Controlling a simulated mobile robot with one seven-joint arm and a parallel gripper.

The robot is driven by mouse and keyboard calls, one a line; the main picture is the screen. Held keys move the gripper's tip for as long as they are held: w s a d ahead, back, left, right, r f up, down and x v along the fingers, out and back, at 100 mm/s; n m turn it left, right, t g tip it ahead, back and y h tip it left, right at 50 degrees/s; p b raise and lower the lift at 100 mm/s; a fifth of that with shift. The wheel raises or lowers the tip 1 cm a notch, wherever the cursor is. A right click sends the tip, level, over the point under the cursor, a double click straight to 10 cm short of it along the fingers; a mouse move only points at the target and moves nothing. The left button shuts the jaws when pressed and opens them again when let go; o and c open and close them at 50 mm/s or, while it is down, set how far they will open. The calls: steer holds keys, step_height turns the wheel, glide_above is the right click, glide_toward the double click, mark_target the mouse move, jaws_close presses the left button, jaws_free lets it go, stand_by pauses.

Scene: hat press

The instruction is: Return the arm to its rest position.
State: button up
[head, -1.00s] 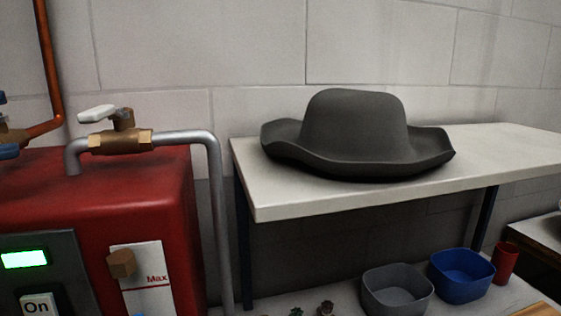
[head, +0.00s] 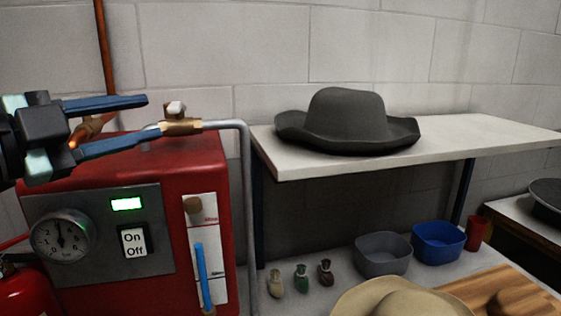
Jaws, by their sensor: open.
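My gripper (head: 153,118) comes in from the left edge in the head view. Its two blue fingers are spread apart and point right, with nothing between them. It shows in front of the upper part of the red machine (head: 200,165). Its fingertips appear just left of the brass valve (head: 182,127) with the white handle (head: 176,108). I cannot tell the depth gap between them. The lower finger hides part of the pipe and the machine's top. Most of my arm is out of view.
A dark grey hat (head: 347,120) lies on the white shelf (head: 460,140). Below stand a grey bin (head: 382,262), a blue bin (head: 438,241), a red cup (head: 475,233) and small bottles (head: 301,277). A tan hat (head: 400,301) is at the bottom, by a wooden board (head: 490,290).

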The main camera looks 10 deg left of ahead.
steer(key=w+d+r+n+t+y+p, duration=0.25)
steer(key=d+r+n, duration=0.2)
steer(key=d, duration=0.25)
steer(key=w+d+r+n+t+y+p, duration=0.1)
steer(key=d+r+n+t+y+p, duration=0.15)
steer(key=d+n, duration=0.35)
steer(key=s+d+r+n+t+y+p, duration=0.2)
steer(key=s+d+r+n+t, duration=0.4)
steer(key=s+d+r, duration=0.5)
steer(key=s, duration=0.3)
steer(key=shift+s+p, duration=0.2)
steer(key=shift+p, duration=0.1)
